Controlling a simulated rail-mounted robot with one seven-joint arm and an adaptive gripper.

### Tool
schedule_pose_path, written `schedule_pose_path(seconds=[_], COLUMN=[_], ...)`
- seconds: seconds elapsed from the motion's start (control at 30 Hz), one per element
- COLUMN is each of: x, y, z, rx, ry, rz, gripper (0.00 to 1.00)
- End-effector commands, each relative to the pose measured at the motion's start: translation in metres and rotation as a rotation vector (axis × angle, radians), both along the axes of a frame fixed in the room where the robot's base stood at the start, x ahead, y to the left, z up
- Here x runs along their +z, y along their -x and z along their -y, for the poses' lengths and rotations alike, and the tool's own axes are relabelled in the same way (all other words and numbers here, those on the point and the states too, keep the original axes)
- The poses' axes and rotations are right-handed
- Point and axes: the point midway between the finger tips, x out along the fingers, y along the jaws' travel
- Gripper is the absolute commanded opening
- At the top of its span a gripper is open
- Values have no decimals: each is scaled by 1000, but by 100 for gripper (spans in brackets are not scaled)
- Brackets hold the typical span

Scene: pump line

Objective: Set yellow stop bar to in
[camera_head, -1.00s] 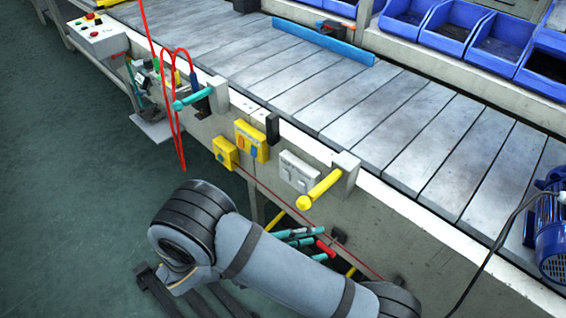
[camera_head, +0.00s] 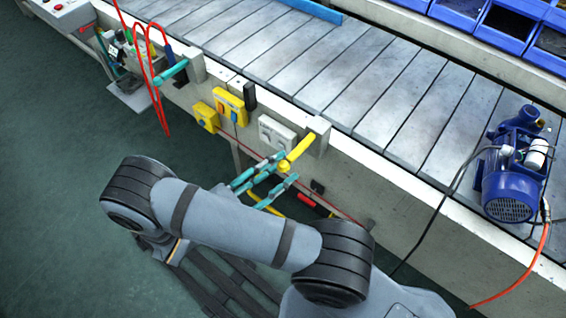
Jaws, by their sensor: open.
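The yellow stop bar (camera_head: 300,148) sticks out from a grey block (camera_head: 318,138) on the near side rail of the conveyor. Its free end with a round knob points down and left, toward the camera. My gripper (camera_head: 287,168) has teal fingers, open, one on each side of the knob end in the picture. Whether they touch the bar cannot be told. My own arm covers the lower middle of the view and hides the gripper's base.
A teal bar (camera_head: 173,72) sticks out from another block further left. Yellow boxes (camera_head: 229,106) and a grey switch box (camera_head: 277,133) sit on the rail between. A blue pump (camera_head: 515,170) with a black cable and red hose stands on the conveyor (camera_head: 390,100) at right.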

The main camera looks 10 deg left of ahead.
Motion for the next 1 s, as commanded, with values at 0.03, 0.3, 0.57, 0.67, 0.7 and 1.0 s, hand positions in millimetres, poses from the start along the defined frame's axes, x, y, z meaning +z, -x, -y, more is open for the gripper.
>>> schedule_pose_path(seconds=[0.03,0.3,0.57,0.67,0.7,1.0], x=[1,0,0,0,0,0], y=[-5,-14,-13,-13,-13,-13], z=[4,12,12,11,11,11], rx=[-1,0,0,0,0,0], ry=[1,-1,-1,-1,-1,-1], rz=[-1,0,0,0,0,-1], gripper=[42,42,37,31,28,11])
